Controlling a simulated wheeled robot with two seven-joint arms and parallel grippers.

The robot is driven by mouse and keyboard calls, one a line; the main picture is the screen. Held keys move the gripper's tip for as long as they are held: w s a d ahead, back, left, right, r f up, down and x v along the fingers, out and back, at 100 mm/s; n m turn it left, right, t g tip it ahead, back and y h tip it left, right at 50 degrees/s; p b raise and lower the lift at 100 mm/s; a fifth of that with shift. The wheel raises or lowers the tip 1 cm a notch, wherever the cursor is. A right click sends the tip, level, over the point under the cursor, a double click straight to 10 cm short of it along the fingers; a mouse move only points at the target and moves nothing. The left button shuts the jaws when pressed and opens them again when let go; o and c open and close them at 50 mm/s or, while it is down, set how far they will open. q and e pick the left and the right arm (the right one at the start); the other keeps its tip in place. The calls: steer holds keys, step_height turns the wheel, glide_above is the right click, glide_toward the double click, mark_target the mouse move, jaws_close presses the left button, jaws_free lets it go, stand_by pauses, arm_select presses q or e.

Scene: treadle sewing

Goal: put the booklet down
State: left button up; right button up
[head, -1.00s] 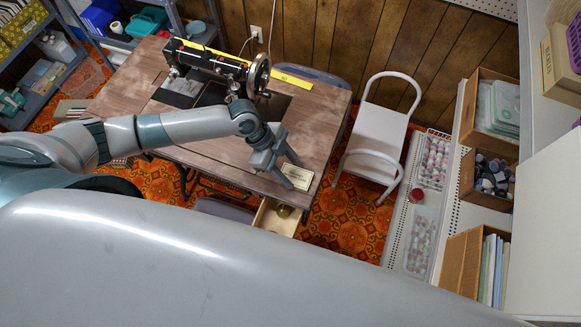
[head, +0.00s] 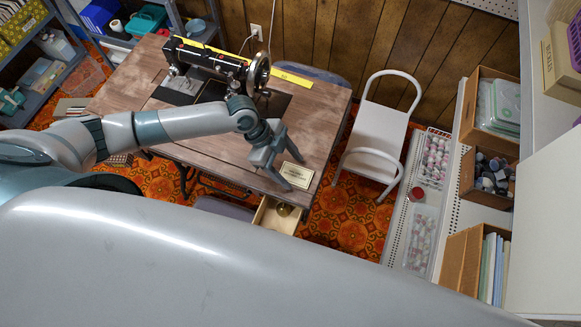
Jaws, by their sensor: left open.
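The booklet (head: 297,175) is a small cream rectangle with dark print. It lies at the near right corner of the wooden sewing table (head: 318,130). My left gripper (head: 289,173) is open, its two fingers spread just left of and behind the booklet. One fingertip overlaps the booklet's left edge in the picture; I cannot tell whether it touches. My right gripper is not in view.
A black sewing machine (head: 215,62) stands at the back of the table, with a yellow ruler (head: 293,80) beside it. An open drawer (head: 275,217) juts out below the near edge. A white chair (head: 375,145) stands to the right.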

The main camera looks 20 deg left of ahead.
arm_select(q)
steer(key=b+v, duration=0.2)
steer(key=v, duration=0.9)
steer(key=shift+r+b, duration=0.2)
steer(key=shift+b, duration=0.15)
steer(key=shift+a, duration=0.1)
